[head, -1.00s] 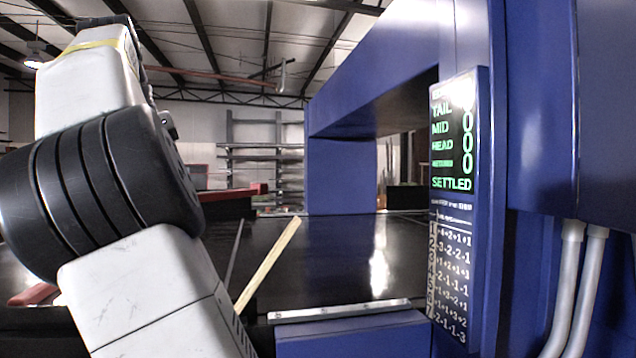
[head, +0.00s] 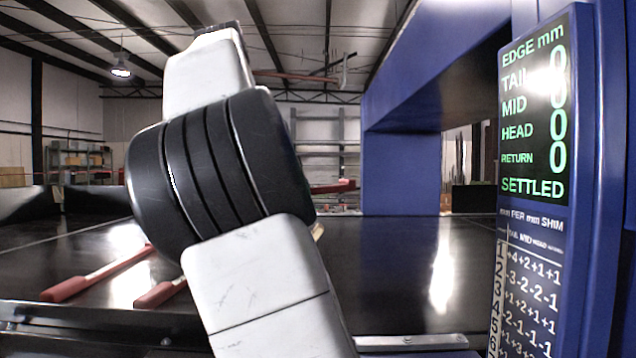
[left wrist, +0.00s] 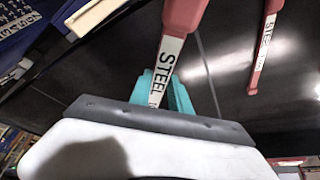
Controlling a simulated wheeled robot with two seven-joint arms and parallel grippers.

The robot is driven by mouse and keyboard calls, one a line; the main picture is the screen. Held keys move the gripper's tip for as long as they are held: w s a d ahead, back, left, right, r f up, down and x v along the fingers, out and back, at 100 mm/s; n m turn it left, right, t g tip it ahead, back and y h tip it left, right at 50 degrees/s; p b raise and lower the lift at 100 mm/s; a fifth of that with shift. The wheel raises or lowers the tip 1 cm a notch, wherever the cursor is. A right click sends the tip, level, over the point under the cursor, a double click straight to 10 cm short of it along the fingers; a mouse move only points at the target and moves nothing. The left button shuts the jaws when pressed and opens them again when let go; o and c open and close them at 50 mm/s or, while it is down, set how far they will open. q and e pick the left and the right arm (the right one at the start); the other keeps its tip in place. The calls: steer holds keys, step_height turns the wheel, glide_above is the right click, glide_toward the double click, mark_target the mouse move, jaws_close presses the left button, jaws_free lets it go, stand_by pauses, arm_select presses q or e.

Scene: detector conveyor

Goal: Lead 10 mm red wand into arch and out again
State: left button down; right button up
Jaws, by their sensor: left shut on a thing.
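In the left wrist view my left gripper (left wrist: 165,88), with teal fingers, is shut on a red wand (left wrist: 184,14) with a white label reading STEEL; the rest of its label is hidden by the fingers. A second red wand (left wrist: 265,45) with a similar label lies apart to its right. I cannot read a size on either. In the head view my arm hides the left gripper. Two red wands (head: 95,275) (head: 160,292) show left of the arm. The blue arch (head: 400,175) stands over the dark belt at right. My right gripper is not in view.
The display panel (head: 533,120) at right reads zeros for TAIL, MID, HEAD and RETURN, and SETTLED. A table of shim numbers is below it. A pale bar (left wrist: 92,16) shows at the wrist view's upper left. The dark belt (head: 395,280) before the arch looks clear.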

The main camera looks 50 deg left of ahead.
arm_select(q)
steer(key=w+d, duration=1.1)
steer(key=w, duration=0.3)
steer(key=w+d, duration=1.1)
steer(key=w, duration=0.3)
steer(key=s+a, duration=1.2)
steer(key=s, duration=0.3)
steer(key=s+a, duration=1.2)
steer(key=s, duration=0.4)
steer(key=shift+a, duration=0.2)
steer(key=shift+s, duration=0.1)
